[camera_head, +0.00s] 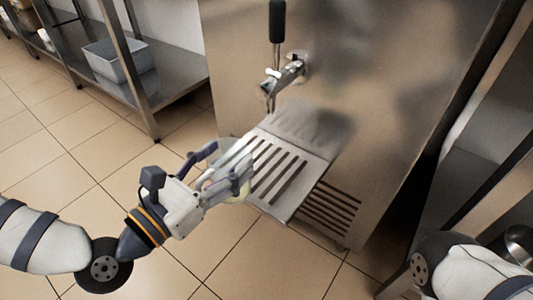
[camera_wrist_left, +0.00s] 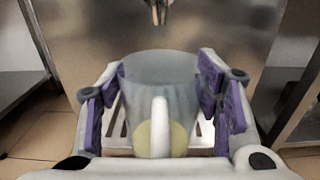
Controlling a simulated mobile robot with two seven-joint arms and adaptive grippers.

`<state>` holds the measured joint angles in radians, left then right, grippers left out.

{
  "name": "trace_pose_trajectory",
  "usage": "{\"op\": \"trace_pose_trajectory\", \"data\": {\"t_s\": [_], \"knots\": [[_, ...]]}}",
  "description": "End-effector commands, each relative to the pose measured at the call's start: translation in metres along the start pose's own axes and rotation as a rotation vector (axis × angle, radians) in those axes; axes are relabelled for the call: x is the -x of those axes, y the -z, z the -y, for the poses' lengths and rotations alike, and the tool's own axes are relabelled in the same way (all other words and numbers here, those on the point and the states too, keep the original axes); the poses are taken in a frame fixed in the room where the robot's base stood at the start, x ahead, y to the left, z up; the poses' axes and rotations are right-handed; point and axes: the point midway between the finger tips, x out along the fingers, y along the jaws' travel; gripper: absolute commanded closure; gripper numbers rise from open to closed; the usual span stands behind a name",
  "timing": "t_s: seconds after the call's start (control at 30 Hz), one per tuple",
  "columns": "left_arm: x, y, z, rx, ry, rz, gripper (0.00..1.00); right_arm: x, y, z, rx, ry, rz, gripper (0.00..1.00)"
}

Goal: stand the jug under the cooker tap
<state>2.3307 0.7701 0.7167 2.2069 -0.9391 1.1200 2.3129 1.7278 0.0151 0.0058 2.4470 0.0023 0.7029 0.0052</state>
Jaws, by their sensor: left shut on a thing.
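My left gripper (camera_head: 221,168) is shut on the jug (camera_head: 229,156), which is pale and see-through. In the left wrist view the jug (camera_wrist_left: 180,85) is between the purple-padded fingers, its handle towards the camera. The cooker tap (camera_head: 287,74), metal with a black lever, sticks out of the steel front. The tap's spout (camera_wrist_left: 160,12) shows beyond the jug in the wrist view. In the head view the jug is at the left edge of the slotted shelf (camera_head: 275,168), left of and lower than the tap. Fingers partly hide it; I cannot tell whether it touches the shelf.
The steel cooker front (camera_head: 400,70) stands behind the shelf. A steel rack (camera_head: 170,85) with a grey tub (camera_head: 117,62) is at the back left. Another steel unit (camera_head: 480,150) is at the right. Tiled floor (camera_head: 60,150) is open at the left.

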Motion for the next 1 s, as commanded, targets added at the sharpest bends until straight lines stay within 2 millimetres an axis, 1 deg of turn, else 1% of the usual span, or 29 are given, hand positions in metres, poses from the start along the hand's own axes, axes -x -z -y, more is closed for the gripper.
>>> {"op": "trace_pose_trajectory", "data": {"t_s": [0.03,0.2,0.3,0.4,0.47,0.53,0.7,0.9,1.0], "knots": [[-0.017,0.002,0.001,-0.004,0.005,0.003,0.71,-0.004,0.001,0.0,0.0,0.0,0.008,0.6],[-0.072,0.003,0.001,-0.002,0.002,0.001,0.71,-0.012,0.002,-0.001,0.003,-0.002,0.029,0.6],[-0.098,0.002,0.001,0.0,0.0,0.001,0.71,-0.016,0.003,-0.001,0.004,-0.003,0.039,0.6],[-0.115,0.002,0.0,-0.001,-0.001,0.0,0.71,-0.019,0.003,-0.001,0.005,-0.003,0.046,0.6],[-0.12,0.002,0.0,0.001,-0.001,0.0,0.71,-0.019,0.003,-0.001,0.006,-0.003,0.049,0.6],[-0.123,0.007,0.0,0.002,0.0,-0.002,0.71,-0.021,0.004,-0.001,0.006,-0.004,0.053,0.6],[-0.123,0.037,0.0,0.002,-0.001,-0.003,0.71,-0.03,0.006,-0.002,0.009,-0.005,0.075,0.6],[-0.122,0.035,0.0,0.0,-0.002,0.0,0.71,-0.029,0.005,-0.002,0.009,-0.005,0.074,0.6],[-0.122,0.038,0.0,0.001,-0.002,0.0,0.71,-0.03,0.006,-0.002,0.009,-0.005,0.077,0.6]]}}
